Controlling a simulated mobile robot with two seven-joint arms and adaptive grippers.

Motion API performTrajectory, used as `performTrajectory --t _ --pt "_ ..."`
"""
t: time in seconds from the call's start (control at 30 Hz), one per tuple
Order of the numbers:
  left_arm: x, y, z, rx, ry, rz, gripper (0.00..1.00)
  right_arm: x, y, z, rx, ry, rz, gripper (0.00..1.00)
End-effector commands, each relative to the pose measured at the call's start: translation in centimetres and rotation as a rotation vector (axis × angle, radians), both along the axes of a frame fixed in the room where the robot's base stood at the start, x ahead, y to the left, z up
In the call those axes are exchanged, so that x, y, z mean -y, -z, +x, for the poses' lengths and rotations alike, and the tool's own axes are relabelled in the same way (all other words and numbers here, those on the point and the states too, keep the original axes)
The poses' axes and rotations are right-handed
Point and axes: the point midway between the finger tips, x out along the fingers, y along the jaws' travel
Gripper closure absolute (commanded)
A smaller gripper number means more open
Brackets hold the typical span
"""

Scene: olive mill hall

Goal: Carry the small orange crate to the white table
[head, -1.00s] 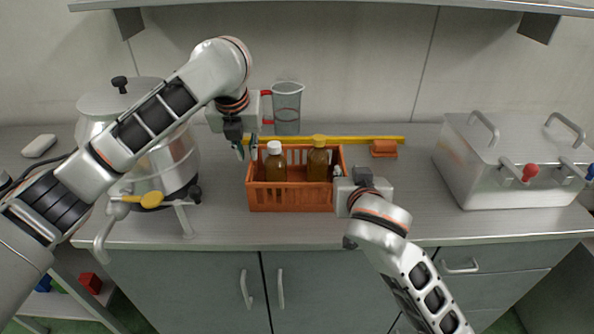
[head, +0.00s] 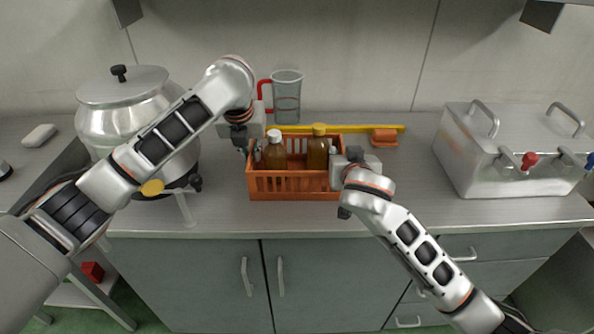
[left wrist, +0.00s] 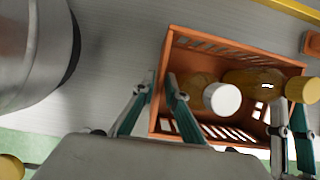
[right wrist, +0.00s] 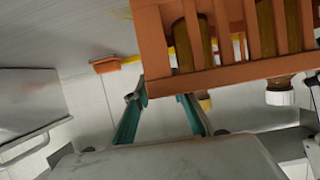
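The small orange crate (head: 292,188) stands on the grey worktop. It holds two brown bottles, one with a white cap (head: 274,135) and one with a yellow cap (head: 319,129). My left gripper (head: 250,152) is at the crate's left end. In the left wrist view its fingers (left wrist: 161,82) stand either side of the end wall, close to it, and look slightly open. My right gripper (head: 343,158) is at the right end. In the right wrist view its fingers (right wrist: 162,95) are apart beside the crate's end; contact is hidden. The white table is not in view.
A steel pot (head: 130,120) on a stand is at the left, near my left arm. A steel box with handles (head: 500,160) is at the right.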

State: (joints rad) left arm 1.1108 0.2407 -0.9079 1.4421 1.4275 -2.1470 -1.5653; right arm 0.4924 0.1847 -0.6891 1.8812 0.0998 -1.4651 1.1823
Motion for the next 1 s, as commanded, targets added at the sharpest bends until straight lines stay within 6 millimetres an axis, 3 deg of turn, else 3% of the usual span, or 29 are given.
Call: performTrajectory --t 0.43,0.5,0.53,1.0 --pt "-0.04 0.95 0.42 0.001 0.001 0.001 0.88 0.05 0.39 0.96 0.0 0.0 0.001 0.76" --pt "-0.04 0.95 0.42 0.001 0.001 0.001 1.0 0.05 0.39 0.96 0.0 0.0 0.001 0.92" --pt "-0.04 0.94 0.41 0.001 0.001 0.001 1.0 0.05 0.39 0.96 0.0 0.0 0.001 1.0" --pt "-0.04 0.61 0.48 0.005 0.0 0.0 1.0 0.04 0.03 0.98 0.004 0.001 0.002 1.0"
